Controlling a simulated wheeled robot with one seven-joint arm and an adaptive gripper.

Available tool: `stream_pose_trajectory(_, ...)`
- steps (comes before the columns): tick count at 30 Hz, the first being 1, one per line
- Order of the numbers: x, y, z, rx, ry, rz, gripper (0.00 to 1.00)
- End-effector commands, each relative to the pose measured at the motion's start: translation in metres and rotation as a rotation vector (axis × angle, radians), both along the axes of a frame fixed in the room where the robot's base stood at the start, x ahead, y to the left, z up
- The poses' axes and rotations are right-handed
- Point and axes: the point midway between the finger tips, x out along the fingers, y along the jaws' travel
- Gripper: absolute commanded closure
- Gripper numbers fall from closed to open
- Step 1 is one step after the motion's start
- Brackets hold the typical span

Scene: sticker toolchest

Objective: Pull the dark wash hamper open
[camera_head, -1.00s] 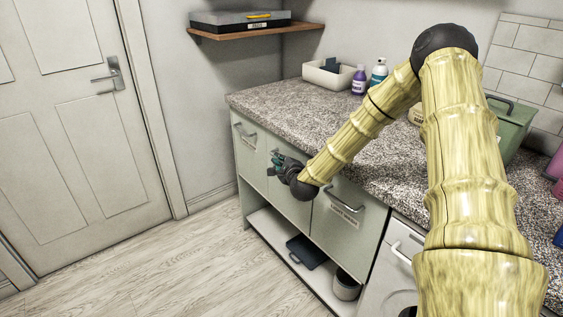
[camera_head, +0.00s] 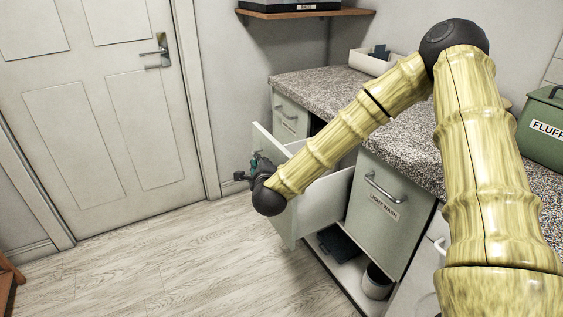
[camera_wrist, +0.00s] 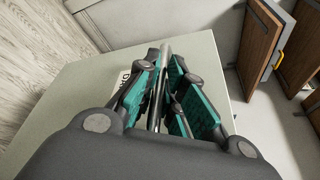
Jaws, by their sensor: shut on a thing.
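The middle hamper drawer (camera_head: 325,200) stands pulled out from the pale green cabinet, its front panel and white side showing. My gripper (camera_head: 256,170) is at the outer face of that front, left of the cabinet. In the wrist view my gripper (camera_wrist: 165,100) has its teal pads shut on the metal bar handle (camera_wrist: 160,75) of the pale front panel (camera_wrist: 75,95). The panel's label is mostly hidden behind the fingers, so I cannot read its full wording.
The light wash front (camera_head: 384,215) to the right and the left front (camera_head: 290,115) are closed. A dark tray (camera_head: 338,243) and a grey bin (camera_head: 377,281) sit on the low shelf. The white door (camera_head: 100,100) is shut; the floor (camera_head: 190,265) before it is clear.

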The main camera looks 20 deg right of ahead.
Motion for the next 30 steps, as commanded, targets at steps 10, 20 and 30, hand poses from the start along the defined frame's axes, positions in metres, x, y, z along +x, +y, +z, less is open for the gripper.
stream_pose_trajectory(10,-0.005,0.059,-0.002,0.000,0.003,0.002,1.00)
stream_pose_trajectory(20,-0.006,0.074,-0.001,0.000,0.003,0.000,1.00)
stream_pose_trajectory(30,-0.006,0.073,-0.001,0.000,0.003,0.000,0.81)
